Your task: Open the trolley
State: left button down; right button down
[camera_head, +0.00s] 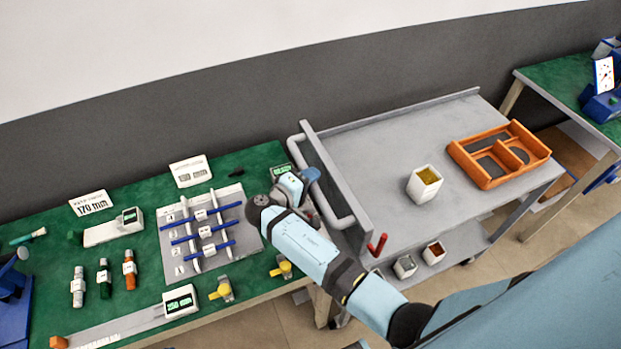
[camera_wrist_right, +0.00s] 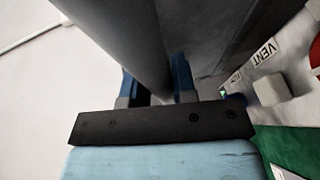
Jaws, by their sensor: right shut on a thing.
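The trolley (camera_head: 390,150) is a grey cart with a flat top and a raised wall on its left side. Its tubular grey handle (camera_head: 334,211) runs along that wall, and its middle is partly hidden by my right gripper (camera_head: 306,182). In the right wrist view, the blue fingers of the gripper (camera_wrist_right: 156,88) stand on both sides of a thick grey bar (camera_wrist_right: 138,40), the handle, and are shut on it. A red V-shaped lever (camera_head: 377,246) shows at the trolley's near left corner. My left gripper is not in view.
On the trolley stand a white cup of yellow pieces (camera_head: 425,184) and an orange divided tray (camera_head: 499,154). Small boxes (camera_head: 405,266) sit on its lower shelf. A green workbench (camera_head: 150,268) with tools and labels adjoins on the left; another green table (camera_head: 558,78) stands far right.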

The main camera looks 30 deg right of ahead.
jog(key=shift+a, duration=0.35)
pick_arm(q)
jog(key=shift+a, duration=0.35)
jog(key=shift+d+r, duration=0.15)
pick_arm(e)
jog(key=c, duration=1.2)
grip_release()
jog(key=shift+o, duration=1.4)
jog(key=shift+w+a, duration=0.1)
jog(key=shift+a, duration=0.05)
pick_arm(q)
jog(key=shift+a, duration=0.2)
